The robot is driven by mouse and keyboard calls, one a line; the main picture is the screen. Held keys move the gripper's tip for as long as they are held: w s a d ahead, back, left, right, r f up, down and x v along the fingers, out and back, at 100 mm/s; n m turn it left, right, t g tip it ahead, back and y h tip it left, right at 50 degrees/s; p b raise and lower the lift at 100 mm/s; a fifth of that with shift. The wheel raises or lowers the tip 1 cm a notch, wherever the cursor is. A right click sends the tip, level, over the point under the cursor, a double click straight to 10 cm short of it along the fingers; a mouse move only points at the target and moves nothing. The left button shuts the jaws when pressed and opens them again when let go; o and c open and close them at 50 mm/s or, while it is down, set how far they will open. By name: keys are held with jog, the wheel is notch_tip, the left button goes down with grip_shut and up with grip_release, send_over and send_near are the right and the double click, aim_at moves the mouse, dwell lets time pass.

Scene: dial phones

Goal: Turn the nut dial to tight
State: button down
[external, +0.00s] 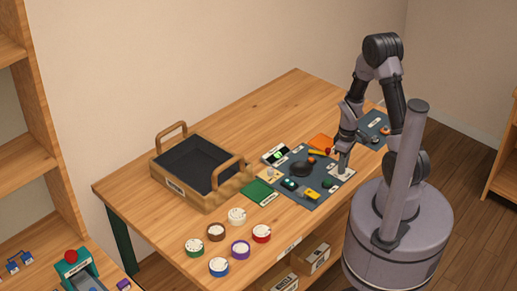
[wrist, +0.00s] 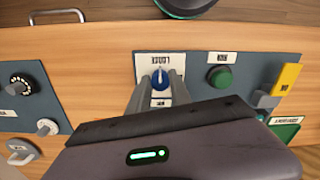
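A blue dial (wrist: 160,79) sits on a white plate (wrist: 172,60) in the wrist view. The plate reads LOOSE, upside down in this view, and another label below the dial is partly hidden. My gripper (wrist: 161,93) reaches up from the bottom of the wrist view. Its two grey fingers are apart, one on each side of the dial; I cannot tell whether they touch it. In the external view my gripper (external: 343,167) points down at the white plate (external: 340,174) near the table's front edge, and the dial is too small to make out.
The dark panel (wrist: 225,110) also bears a green button (wrist: 219,77) and a yellow part (wrist: 287,80) to the right. Another panel with knobs (wrist: 46,127) is at the left. A wooden tray (external: 205,199) and several round lidded pots stand farther left on the table.

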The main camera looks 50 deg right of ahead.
jog(key=shift+m, duration=0.4)
jog(key=m+b, duration=0.1)
jog(key=m, duration=0.2)
jog(key=shift+m, duration=0.4)
jog(key=m+b, duration=0.1)
jog(key=m, duration=0.3)
jog(key=shift+m+b, duration=0.3)
jog(key=shift+b, duration=0.05)
jog(key=m+b, duration=0.1)
jog(key=m, duration=0.3)
jog(key=shift+w+a+m+b, duration=0.1)
jog(key=shift+m+b, duration=0.65)
jog(key=shift+m, duration=1.25)
jog(key=c, duration=1.2)
grip_release()
jog(key=shift+o, duration=0.2)
jog(key=shift+r, duration=0.1)
